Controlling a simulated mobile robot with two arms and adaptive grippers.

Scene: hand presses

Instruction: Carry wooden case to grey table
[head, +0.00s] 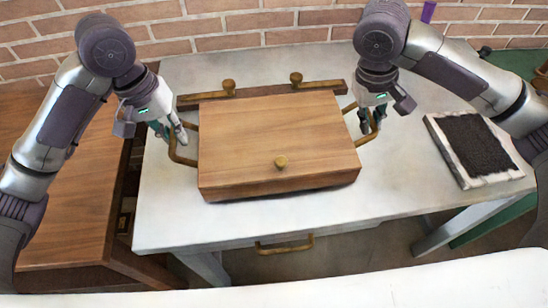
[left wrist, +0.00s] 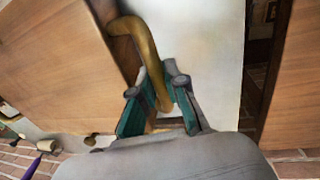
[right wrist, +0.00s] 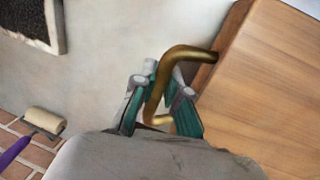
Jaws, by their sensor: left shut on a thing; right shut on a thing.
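The wooden case (head: 275,130) is a flat brown box with a brass knob on its lid and a brass handle on each side. It is over the grey table (head: 165,205); I cannot tell whether it rests on the top or hangs just above it. My left gripper (head: 176,135) is shut on the left handle, which shows between its teal fingers in the left wrist view (left wrist: 150,60). My right gripper (head: 372,118) is shut on the right handle, seen in the right wrist view (right wrist: 165,85). The case looks roughly level.
A dark wooden bar with two brass knobs (head: 228,88) lies behind the case. A framed black pad (head: 473,146) is on the table at right. A brown wooden table (head: 55,200) stands at left, a brick wall (head: 240,30) behind. Bare tabletop shows in front of the case.

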